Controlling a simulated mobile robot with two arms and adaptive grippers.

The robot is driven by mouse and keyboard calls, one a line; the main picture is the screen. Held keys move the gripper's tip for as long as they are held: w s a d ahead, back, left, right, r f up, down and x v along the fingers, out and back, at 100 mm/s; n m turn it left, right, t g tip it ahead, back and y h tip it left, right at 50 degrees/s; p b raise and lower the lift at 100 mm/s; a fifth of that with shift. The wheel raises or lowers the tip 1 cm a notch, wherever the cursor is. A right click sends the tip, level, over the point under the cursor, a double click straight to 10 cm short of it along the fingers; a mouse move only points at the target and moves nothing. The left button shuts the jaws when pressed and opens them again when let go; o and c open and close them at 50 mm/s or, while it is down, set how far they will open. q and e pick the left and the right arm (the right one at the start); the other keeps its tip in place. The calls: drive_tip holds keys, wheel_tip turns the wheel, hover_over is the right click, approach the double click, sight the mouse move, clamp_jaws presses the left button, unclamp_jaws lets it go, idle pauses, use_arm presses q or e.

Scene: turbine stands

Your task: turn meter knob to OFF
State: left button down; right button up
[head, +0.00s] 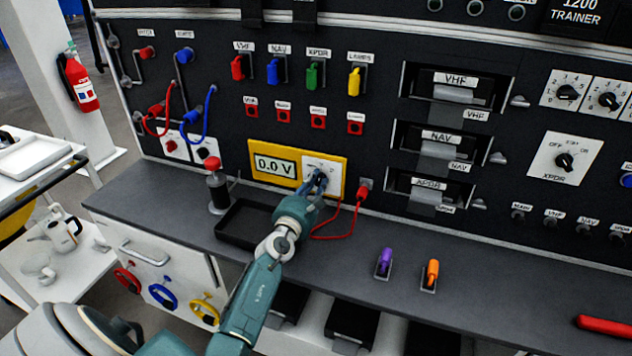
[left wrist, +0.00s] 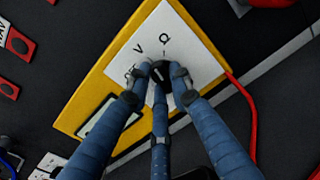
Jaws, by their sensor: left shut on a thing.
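The yellow meter (head: 269,168) is mounted low on the black panel and its display reads 0.0 V. Its white dial plate (head: 334,172) is on the right half of the meter. My left gripper (head: 320,182) reaches the dial from below, and its fingers cover most of it. In the left wrist view, the blue fingers of my left gripper (left wrist: 160,75) are closed around the black meter knob (left wrist: 161,72). The marks V and Ω show beyond the knob; another label at its left is partly covered by a finger. I cannot tell the knob's exact setting. My right gripper is out of view.
A red cable (head: 345,222) hangs from a plug just right of the meter. A black tray (head: 250,222) lies on the grey bench below. A dark cylinder with a red top (head: 216,188) stands left. Purple (head: 385,261) and orange (head: 432,271) items stand right.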

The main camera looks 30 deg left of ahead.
use_arm(q)
drive_tip(key=n, duration=0.2)
drive_tip(key=shift+f+n+p, duration=0.1)
drive_tip(key=shift+n+p, duration=0.2)
drive_tip(key=shift+p, duration=0.05)
drive_tip(key=n, duration=0.6)
drive_tip(key=shift+f+n, duration=0.2)
drive_tip(key=shift+n, duration=1.6)
drive_tip(key=c, duration=1.5)
unclamp_jaws()
drive_tip(key=shift+c, duration=0.2)
